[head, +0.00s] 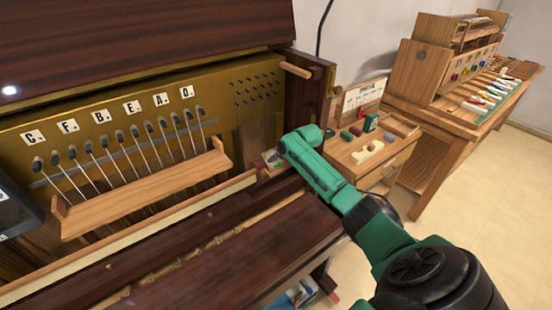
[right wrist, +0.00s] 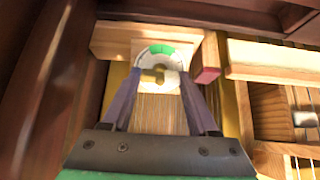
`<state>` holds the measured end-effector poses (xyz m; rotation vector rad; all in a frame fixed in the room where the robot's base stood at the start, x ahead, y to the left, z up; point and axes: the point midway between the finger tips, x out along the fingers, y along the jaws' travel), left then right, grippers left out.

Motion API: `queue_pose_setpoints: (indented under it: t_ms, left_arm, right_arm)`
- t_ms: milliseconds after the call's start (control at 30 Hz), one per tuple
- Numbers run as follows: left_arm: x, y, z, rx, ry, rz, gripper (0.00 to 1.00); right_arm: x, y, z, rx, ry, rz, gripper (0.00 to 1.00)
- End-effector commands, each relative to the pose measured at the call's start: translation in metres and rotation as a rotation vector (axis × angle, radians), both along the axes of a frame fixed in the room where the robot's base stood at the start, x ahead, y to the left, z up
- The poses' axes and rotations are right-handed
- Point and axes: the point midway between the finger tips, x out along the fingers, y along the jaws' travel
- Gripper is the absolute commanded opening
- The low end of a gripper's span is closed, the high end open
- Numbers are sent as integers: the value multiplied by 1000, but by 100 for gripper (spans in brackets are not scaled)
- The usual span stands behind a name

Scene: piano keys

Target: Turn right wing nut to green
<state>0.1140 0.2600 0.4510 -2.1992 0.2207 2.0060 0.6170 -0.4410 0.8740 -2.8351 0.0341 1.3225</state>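In the right wrist view, the brass-coloured wing nut (right wrist: 160,77) sits at the centre of a round whitish dial (right wrist: 144,62) on a wooden block. A green section (right wrist: 160,49) marks the dial's top edge. My right gripper (right wrist: 161,76) is open, with one finger on each side of the wing nut and a gap to it on both sides. In the head view my green right arm (head: 325,175) reaches to the right end of the open piano, and the wing nut cannot be made out there. My left gripper is not in view.
Wooden walls and rails (right wrist: 250,60) closely surround the dial. In the head view the open piano has a row of levers behind a wooden bar (head: 150,190) and a dark wooden front (head: 240,250). A small wooden cabinet (head: 385,165) and a workbench (head: 440,115) stand at right.

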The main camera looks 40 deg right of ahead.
Motion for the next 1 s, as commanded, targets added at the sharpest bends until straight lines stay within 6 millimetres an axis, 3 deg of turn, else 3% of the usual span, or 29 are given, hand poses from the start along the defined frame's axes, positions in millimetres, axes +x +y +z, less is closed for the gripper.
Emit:
queue_pose_setpoints:
  t_ms: [200,467,633,900,1000]
  left_arm:
    - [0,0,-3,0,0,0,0]
    - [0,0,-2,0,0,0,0]
    - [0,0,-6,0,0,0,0]
    - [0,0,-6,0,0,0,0]
    - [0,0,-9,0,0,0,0]
  right_arm:
    - [0,-1,0,-197,3,232,20]
    - [0,0,0,-221,4,261,20]
    - [0,-1,0,-395,8,468,20]
    - [0,-1,0,-427,8,507,20]
    - [0,-1,-1,-521,12,619,20]
